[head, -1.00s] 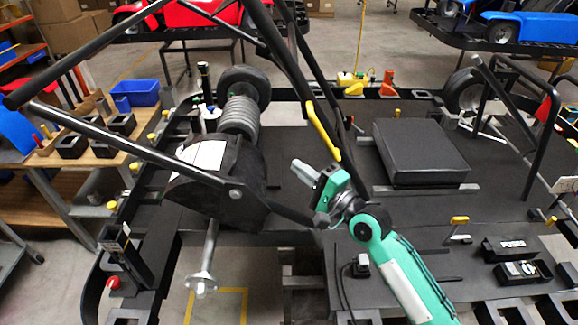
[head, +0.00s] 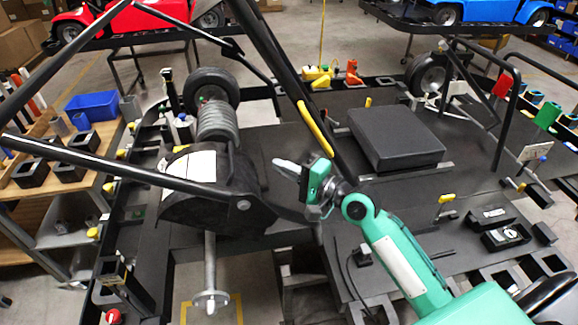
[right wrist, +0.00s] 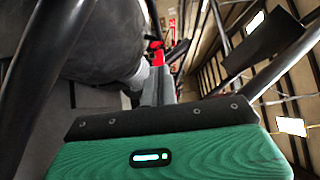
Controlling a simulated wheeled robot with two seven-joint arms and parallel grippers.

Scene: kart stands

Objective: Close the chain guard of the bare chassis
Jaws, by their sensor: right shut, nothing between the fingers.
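The bare chassis (head: 300,165) is a flat black kart frame on a stand. The chain guard (head: 215,205) looks like the black rounded housing at its left, with a white label and a round pivot at its lower right. Whether it is open or closed I cannot tell. My right gripper (head: 283,168), on a green arm, is shut and empty just right of the housing, seemingly apart from it. In the right wrist view its grey fingers (right wrist: 158,87) lie together, with a large dark rounded surface (right wrist: 105,40) to their left. My left gripper is not in view.
Black tubes cross above the guard; one has a yellow sleeve (head: 316,130). A grey coil spring (head: 214,122) and wheel stand behind the guard. A black seat pad (head: 395,137) lies right of my gripper. A wooden bench (head: 45,170) with blocks is at the left.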

